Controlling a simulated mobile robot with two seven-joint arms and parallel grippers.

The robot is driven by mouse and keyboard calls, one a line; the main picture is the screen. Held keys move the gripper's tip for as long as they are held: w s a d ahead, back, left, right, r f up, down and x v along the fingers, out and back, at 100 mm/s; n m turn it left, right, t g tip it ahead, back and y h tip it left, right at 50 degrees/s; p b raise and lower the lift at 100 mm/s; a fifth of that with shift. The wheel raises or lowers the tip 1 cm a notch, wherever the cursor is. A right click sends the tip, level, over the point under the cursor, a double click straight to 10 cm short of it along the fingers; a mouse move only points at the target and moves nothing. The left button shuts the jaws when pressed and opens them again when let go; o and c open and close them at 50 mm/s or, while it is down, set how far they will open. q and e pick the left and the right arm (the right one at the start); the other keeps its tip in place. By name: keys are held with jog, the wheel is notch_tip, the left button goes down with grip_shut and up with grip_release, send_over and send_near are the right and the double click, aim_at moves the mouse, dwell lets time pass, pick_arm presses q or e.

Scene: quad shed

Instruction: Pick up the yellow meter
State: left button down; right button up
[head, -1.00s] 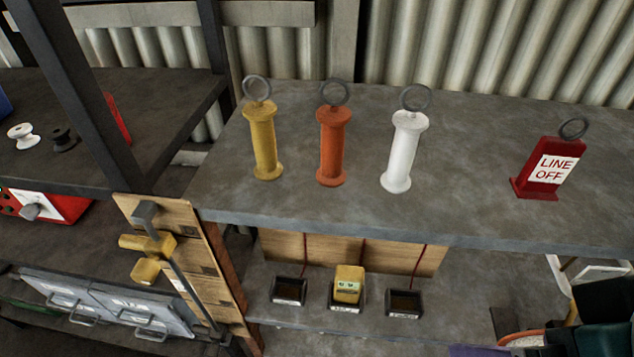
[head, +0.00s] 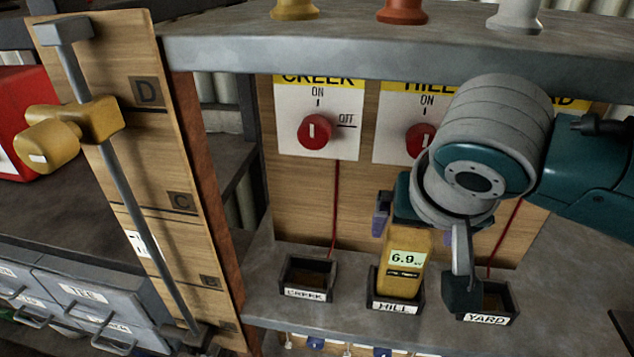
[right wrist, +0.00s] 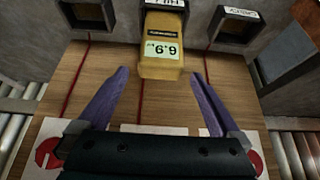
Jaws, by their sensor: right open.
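The yellow meter (head: 405,262) stands in the middle holder, labelled HILL (head: 396,304), and its display reads 6.9. My right gripper (head: 420,258) comes in from the right above this holder, with its fingers apart around the upper part of the meter in the head view. In the right wrist view, the meter (right wrist: 161,50) lies ahead, in line with the gap between the open purple fingers (right wrist: 158,76). I see no clear contact with either finger. My left gripper is not in view.
The CREEK holder (head: 306,275) at left looks empty; the YARD holder (head: 488,318) at right is partly behind my gripper. Red knobs (head: 318,132) sit on the wooden panel behind. A thick grey shelf (head: 350,50) overhangs. A wooden board with a sliding yellow block (head: 95,118) stands left.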

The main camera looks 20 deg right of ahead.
aim_at(402, 266)
jog(key=b+x, duration=0.2)
jog(key=x, duration=0.6)
jog(key=shift+s+a, duration=0.1)
